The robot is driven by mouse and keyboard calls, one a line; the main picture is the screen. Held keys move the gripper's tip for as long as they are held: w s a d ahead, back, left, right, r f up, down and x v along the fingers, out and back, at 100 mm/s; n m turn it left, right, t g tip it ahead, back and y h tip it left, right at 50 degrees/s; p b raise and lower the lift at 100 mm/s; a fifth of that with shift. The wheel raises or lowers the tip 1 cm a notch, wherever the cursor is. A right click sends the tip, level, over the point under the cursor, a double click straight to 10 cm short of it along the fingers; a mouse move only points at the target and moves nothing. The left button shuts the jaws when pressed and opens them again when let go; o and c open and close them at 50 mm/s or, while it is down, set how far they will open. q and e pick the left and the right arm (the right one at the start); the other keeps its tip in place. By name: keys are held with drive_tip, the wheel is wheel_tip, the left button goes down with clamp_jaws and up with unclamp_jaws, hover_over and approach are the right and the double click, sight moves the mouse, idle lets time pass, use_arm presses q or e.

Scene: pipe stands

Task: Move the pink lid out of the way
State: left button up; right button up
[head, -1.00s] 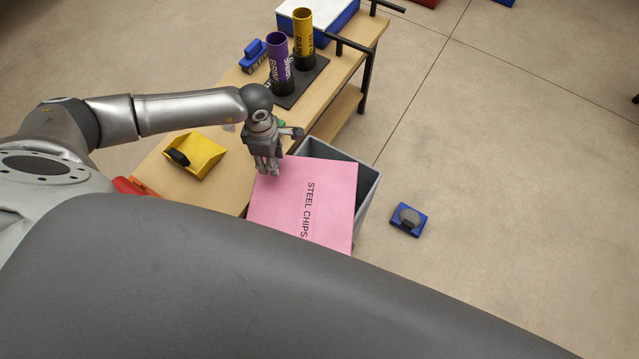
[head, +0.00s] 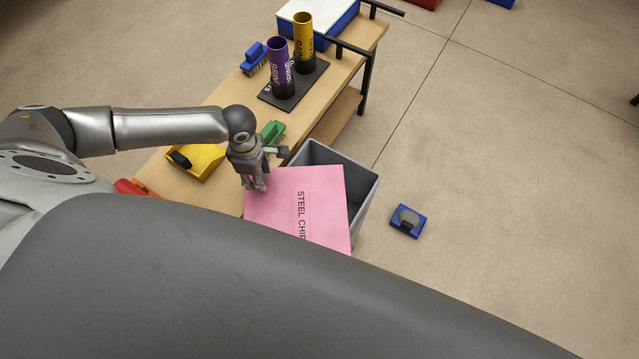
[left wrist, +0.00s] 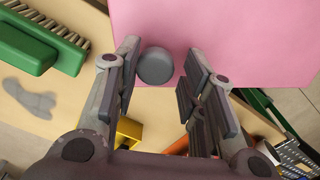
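The pink lid (head: 275,208), lettered "STEEL CHIPS", lies partly over a grey bin (head: 364,200) beside the bench. Its near part is hidden behind my own body. Part of the bin's opening shows along the far and right sides. My left gripper (head: 256,187) points down at the lid's left edge. In the left wrist view the lid (left wrist: 220,30) fills the top, and its round grey knob (left wrist: 155,66) sits between my fingers. My right gripper is not in view.
The wooden bench (head: 225,95) holds a yellow dustpan (head: 207,158), a green brush (head: 272,132), a blue brush (head: 253,58), and purple (head: 278,65) and yellow (head: 303,38) pipes on a black stand. A blue item (head: 408,220) lies on the floor, which is open to the right.

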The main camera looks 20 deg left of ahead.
use_arm(q)
drive_tip(key=shift+s+a+p, duration=0.25)
drive_tip(key=shift+s, duration=0.95)
drive_tip(key=shift+s+a+p, duration=0.25)
drive_tip(key=shift+s, duration=0.9)
drive_tip(key=s+p, duration=0.2)
drive_tip(key=s, duration=0.7)
drive_tip(key=shift+s+d, duration=0.3)
drive_tip(key=shift+s, duration=0.05)
drive_tip(key=s+d+b, duration=0.4)
drive_tip(key=s, duration=0.4)
drive_tip(key=shift+s, duration=0.4)
